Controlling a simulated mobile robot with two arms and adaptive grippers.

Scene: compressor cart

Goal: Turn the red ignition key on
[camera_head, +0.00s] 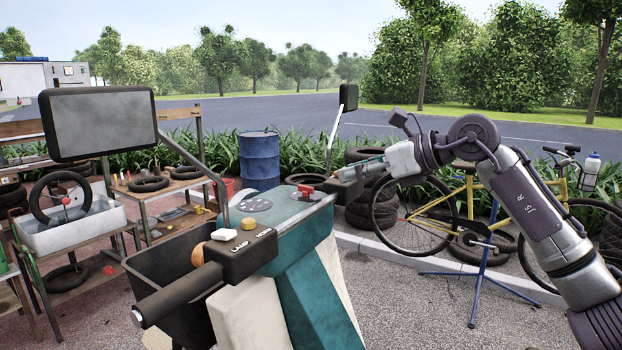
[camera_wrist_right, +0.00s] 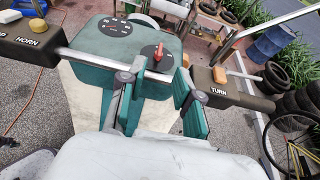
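The red ignition key (camera_head: 305,191) sits on the teal console (camera_head: 310,222) between the handlebars. It also shows in the right wrist view (camera_wrist_right: 158,54), on a dark round base beside a black gauge panel (camera_wrist_right: 115,27). My right gripper (camera_head: 345,170) reaches in from the right, above the right handlebar side. In the right wrist view its two teal-padded fingers (camera_wrist_right: 153,88) are spread with nothing between them. The key lies beyond the fingertips, visible between them, and appears apart from them. My left gripper is not in view.
A TURN block (camera_wrist_right: 225,88) stands close to the right finger. Mirrors rise on both sides, including a big one (camera_head: 98,122) at left. A yellow bicycle (camera_head: 465,205) stands behind my right arm.

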